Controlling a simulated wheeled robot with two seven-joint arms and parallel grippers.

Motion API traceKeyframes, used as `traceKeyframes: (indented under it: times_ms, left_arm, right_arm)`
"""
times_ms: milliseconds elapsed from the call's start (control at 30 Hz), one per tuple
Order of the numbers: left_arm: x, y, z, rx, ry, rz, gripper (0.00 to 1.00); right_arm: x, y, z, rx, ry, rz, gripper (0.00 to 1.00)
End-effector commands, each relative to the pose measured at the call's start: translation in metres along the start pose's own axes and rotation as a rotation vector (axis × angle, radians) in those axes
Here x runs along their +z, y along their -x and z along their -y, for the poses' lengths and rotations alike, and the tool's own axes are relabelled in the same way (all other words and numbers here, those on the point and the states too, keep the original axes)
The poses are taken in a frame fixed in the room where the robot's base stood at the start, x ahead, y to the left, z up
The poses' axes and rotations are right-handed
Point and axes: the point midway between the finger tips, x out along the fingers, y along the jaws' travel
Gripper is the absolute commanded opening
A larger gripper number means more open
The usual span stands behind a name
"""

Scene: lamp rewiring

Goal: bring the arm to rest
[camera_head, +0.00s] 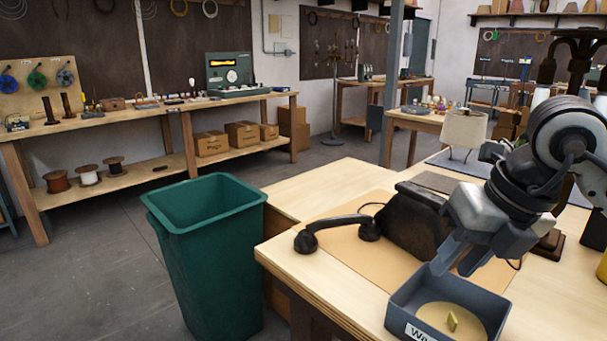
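My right gripper (454,268) comes in from the right side of the head view. Its two fingers point down and stand apart, with nothing visible between them. It is just above the back part of a grey open tray (400,318) with a partly cut-off label starting "WI". A small yellow piece (452,321) sits in the tray on a round tan base (430,313). I cannot tell whether the fingers touch the tray's back rim. My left gripper is not in view.
A black telephone (415,220) and its handset (337,231) lie on a tan mat, close to the gripper's left. A cream lampshade (464,128) stands behind. A green bin (212,262) stands left of the bench. The floor at left is clear.

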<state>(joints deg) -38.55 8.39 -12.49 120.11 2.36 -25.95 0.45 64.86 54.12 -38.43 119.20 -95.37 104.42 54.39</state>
Motion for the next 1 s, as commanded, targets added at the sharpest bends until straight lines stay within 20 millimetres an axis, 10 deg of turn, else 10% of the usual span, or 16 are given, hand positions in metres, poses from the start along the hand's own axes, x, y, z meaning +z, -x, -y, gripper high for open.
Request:
traceKeyframes:
  times_ms: [167, 300, 400, 533, 667, 1000]
  left_arm:
    - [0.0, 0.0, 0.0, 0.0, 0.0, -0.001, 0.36]
    - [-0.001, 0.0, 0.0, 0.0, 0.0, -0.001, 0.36]
    - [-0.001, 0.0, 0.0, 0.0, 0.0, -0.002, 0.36]
    - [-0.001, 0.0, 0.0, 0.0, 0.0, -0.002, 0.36]
    - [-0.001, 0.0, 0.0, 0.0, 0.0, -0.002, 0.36]
    - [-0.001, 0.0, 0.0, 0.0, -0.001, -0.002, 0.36]
  right_arm:
    - [-0.056, -0.051, -0.114, 0.642, 0.104, -0.229, 0.3]
    - [-0.076, -0.035, -0.18, 1.208, -0.065, -0.309, 0.3]
    - [-0.062, -0.022, -0.193, 1.545, -0.341, -0.296, 0.3]
    - [-0.029, -0.039, -0.167, 1.818, -0.869, -0.208, 0.3]
    - [-0.019, -0.107, -0.109, 1.827, -1.515, -0.081, 0.3]
    - [-0.147, -0.271, -0.021, 1.177, -2.566, 0.031, 0.3]
